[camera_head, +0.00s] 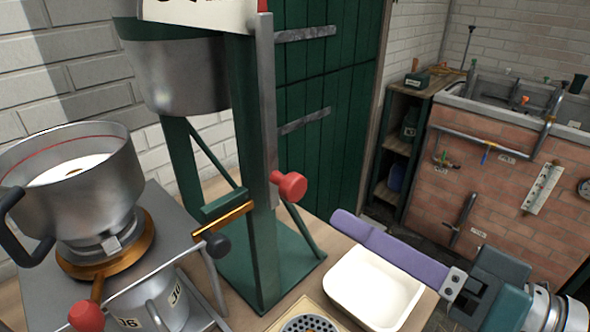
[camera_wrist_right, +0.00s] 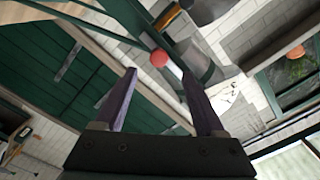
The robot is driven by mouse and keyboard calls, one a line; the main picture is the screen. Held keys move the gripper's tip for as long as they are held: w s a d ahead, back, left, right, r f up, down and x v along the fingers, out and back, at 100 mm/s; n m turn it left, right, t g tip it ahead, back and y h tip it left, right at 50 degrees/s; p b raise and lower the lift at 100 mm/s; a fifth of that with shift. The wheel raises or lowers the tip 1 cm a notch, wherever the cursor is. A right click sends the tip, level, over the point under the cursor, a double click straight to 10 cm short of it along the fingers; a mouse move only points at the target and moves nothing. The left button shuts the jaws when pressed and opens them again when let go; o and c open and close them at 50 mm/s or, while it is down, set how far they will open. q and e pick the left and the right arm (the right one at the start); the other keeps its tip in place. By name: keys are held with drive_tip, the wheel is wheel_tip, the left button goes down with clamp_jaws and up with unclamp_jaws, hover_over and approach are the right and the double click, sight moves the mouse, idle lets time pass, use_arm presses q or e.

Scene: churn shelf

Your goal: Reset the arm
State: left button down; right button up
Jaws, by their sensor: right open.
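My right gripper (camera_head: 345,225) comes in from the right in the head view, its purple fingers pointing left above the white tray. In the right wrist view the two purple fingers (camera_wrist_right: 158,95) stand apart with nothing between them. The red knob (camera_head: 288,186) on the green stand (camera_head: 262,150) is to the left of the fingertips and apart from them; the knob also shows beyond the fingers in the right wrist view (camera_wrist_right: 159,58). My left gripper does not show in either view.
A white tray (camera_head: 345,283) lies on the wooden counter under my right gripper. A steel pot (camera_head: 95,190) with white liquid stands on a burner at the left. A metal bucket (camera_head: 180,75) hangs in the green stand. A brick basin (camera_head: 480,180) is at the back right.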

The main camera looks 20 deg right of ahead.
drive_tip(key=shift+v, duration=0.9)
drive_tip(key=a+f+n+g+h, duration=0.3)
drive_tip(key=a+f+n+g, duration=0.1)
drive_tip(key=f+g, duration=0.15)
drive_tip(key=s+d+n+g+h, duration=0.35)
drive_tip(key=s+g, duration=0.35)
drive_tip(key=s, duration=0.3)
wheel_tip(320, 180, up, 33)
drive_tip(key=p, duration=3.3)
drive_tip(key=shift+s+d+r+p, duration=0.15)
drive_tip(key=shift+s+d+p, duration=0.2)
drive_tip(key=shift+d+p, duration=0.1)
drive_tip(key=shift+g, duration=0.25)
